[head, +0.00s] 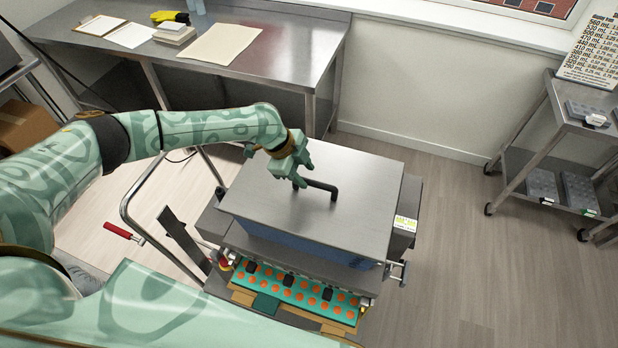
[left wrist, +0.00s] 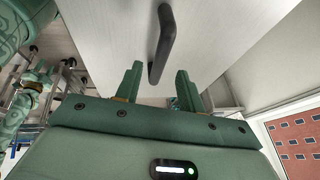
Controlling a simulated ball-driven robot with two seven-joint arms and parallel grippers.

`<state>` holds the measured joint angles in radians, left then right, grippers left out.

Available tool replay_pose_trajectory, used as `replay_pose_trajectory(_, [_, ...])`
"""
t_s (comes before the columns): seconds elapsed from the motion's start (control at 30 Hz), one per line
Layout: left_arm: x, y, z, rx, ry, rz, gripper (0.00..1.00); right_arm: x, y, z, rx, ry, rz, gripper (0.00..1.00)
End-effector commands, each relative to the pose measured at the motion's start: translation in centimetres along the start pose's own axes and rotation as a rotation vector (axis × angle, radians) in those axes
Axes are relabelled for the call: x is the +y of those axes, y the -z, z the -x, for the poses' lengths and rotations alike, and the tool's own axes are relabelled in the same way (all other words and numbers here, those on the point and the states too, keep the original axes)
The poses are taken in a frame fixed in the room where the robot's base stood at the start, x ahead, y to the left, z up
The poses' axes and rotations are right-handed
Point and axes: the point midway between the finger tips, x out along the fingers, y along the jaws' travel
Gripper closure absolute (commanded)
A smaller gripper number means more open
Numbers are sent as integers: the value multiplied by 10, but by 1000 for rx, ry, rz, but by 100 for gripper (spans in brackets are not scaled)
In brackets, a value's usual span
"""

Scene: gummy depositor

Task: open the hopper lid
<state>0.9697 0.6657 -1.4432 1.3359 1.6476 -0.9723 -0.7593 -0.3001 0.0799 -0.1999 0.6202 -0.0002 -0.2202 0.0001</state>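The hopper lid (head: 270,205) is a flat grey metal plate lying on top of the depositor, and it looks closed. A black bar handle (head: 321,188) stands on the lid; in the left wrist view the handle (left wrist: 163,45) hangs between and beyond my fingers. My left gripper (head: 300,182) is at the handle's left end in the head view. In the left wrist view its two fingers (left wrist: 158,82) are apart, with the handle's end near the gap; I cannot tell whether they touch it.
Below the lid sits a teal tray (head: 270,288) with orange rounds. A steel table (head: 290,55) with papers stands at the back left. A cart (head: 545,150) with grey trays stands at the right. The floor (head: 455,240) between the depositor and cart is clear.

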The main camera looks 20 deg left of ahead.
Motion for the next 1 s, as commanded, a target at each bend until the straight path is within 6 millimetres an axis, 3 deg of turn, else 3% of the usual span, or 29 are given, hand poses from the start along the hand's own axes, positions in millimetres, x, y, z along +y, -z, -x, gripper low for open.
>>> replay_pose_trajectory(0.2, [0,0,-28,0,0,1,61,0,0,-3,0,0,0,64])
replay_pose_trajectory(0.53, [0,0,-33,0,0,-1,61,0,0,-3,0,0,0,64])
replay_pose_trajectory(0.57, [0,0,-33,0,0,-1,64,0,0,-3,0,0,0,64])
replay_pose_trajectory(0.7, [0,0,-33,0,0,0,100,0,0,-3,0,0,0,64])
replay_pose_trajectory(1.0, [-3,2,-28,1,2,0,100,0,0,-1,0,1,-1,64])
